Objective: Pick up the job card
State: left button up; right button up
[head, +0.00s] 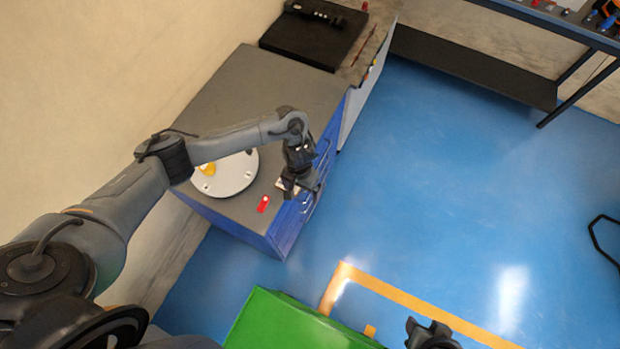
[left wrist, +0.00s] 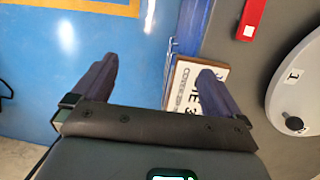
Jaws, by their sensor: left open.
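A white card with dark print and a brownish edge, which looks like the job card (left wrist: 188,90), lies on the grey top of the blue cabinet, close to its edge. In the left wrist view the right-hand finger covers part of it. In the head view only a small pale piece of the card (head: 281,185) shows beside my gripper. My left gripper (head: 303,190) is open, above the cabinet's edge, with nothing seen held. In the left wrist view the card's left part shows between the fingers (left wrist: 160,78). My right gripper (head: 430,334) is at the bottom edge, partly cut off.
A red tag-like object (head: 263,204) and a round white plate (head: 232,178) with a yellow piece lie near the card on the cabinet (head: 272,78). A green surface (head: 280,325) stands at the bottom.

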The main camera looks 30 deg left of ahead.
pick_arm(q)
jog(key=w+a+r+t+y, duration=0.1)
jog(key=w+a+r, duration=0.2)
jog(key=w+a, duration=0.3)
jog(key=shift+n, duration=0.3)
jog(key=shift+s+a+f+b, duration=0.1)
jog(key=shift+a+f+b, duration=0.1)
jog(key=shift+f+b, duration=0.5)
jog(key=shift+a+f+b, duration=0.15)
jog(key=shift+f+b, duration=0.5)
jog(key=shift+f, duration=0.05)
jog(key=shift+s+a+f+b, duration=0.1)
jog(key=shift+a+f+b, duration=0.1)
jog(key=shift+f+b, duration=0.5)
jog(key=f, duration=0.4)
jog(key=shift+s+f, duration=0.1)
jog(key=shift+s, duration=0.2)
jog(key=shift+f, duration=0.5)
jog(key=shift+c, duration=0.3)
jog(key=c, duration=0.7)
